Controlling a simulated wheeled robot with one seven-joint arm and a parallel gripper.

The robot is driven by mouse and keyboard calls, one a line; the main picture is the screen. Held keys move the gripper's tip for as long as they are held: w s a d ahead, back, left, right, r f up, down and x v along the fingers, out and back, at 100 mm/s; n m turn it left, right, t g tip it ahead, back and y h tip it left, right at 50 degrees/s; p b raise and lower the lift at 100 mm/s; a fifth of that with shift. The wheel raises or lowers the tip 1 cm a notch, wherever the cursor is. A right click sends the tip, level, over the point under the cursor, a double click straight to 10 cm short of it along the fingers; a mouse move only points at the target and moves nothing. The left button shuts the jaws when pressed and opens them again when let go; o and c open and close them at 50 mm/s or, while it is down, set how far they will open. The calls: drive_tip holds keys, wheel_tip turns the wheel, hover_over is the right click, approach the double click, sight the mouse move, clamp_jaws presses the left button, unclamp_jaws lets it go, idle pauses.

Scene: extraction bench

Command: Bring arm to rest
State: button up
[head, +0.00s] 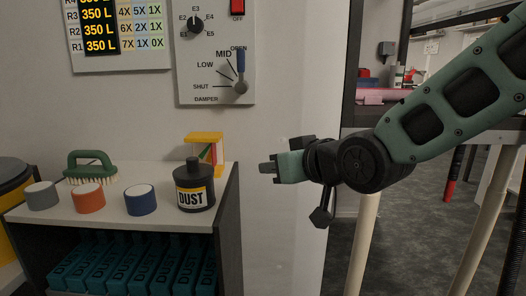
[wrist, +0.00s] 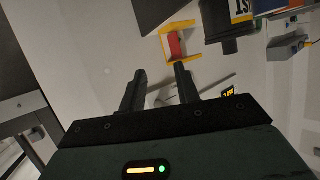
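My green and black arm (head: 450,105) reaches in from the right in the head view. My gripper (head: 268,168) points left, just right of the shelf unit and apart from it. In the wrist view my gripper (wrist: 159,82) has its two dark fingers spread apart, with nothing between them. The fingers touch nothing that I can see.
A shelf unit (head: 228,200) bears a black DUST bottle (head: 194,186), a yellow frame (head: 206,141), a green brush (head: 90,167) and grey, orange and blue rolls. A wall panel (head: 215,60) has a damper lever. A bench (head: 365,118) stands behind my arm.

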drive_tip(key=s+d+f+n+g+h, duration=0.15)
drive_tip(key=s+d+f+g, duration=0.3)
drive_tip(key=s, duration=0.45)
drive_tip(key=s+d+f+g+h, duration=0.3)
drive_tip(key=s+f, duration=0.2)
drive_tip(key=s, duration=0.4)
drive_tip(key=s+d+f+g+h, duration=0.25)
drive_tip(key=s+f+g, duration=0.2)
drive_tip(key=s, duration=0.45)
wheel_tip(320, 180, up, 18)
drive_tip(key=p, duration=1.8)
drive_tip(key=shift+d+t+p, duration=0.35)
drive_tip(key=shift+d+t, duration=0.05)
idle(0.9)
